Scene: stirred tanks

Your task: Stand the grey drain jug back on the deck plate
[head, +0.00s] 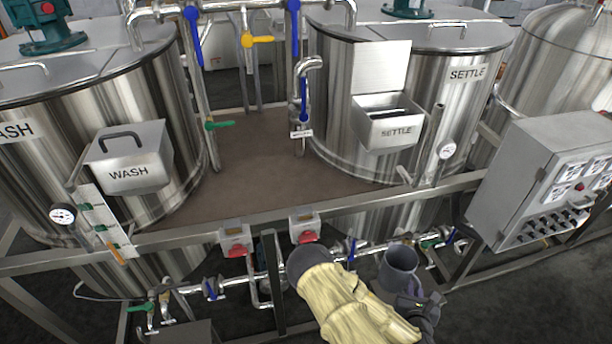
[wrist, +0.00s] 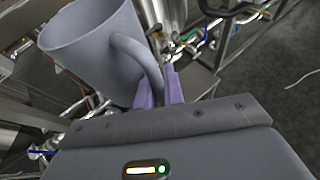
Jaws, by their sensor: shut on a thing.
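The grey drain jug (head: 398,268) is in my gripper (head: 418,300), at the lower right of the head view. In the wrist view the jug (wrist: 92,52) fills the upper left, and its curved handle lies between the purple fingers of my gripper (wrist: 160,88), which are shut on it. The jug is held in the air in front of the tank frame, with its mouth up and looking tilted in the wrist view. Its inside is mostly hidden. The brown deck plate (head: 255,165) lies between the two tanks, beyond the front rail, with a wide bare area.
The WASH tank (head: 165,90) stands left of the deck and the SETTLE tank (head: 335,110) right. A metal rail (head: 185,238) with two red switches runs along the front. Pipes with blue valve handles (head: 304,105) rise at the deck's sides. A control box (head: 530,180) stands at right.

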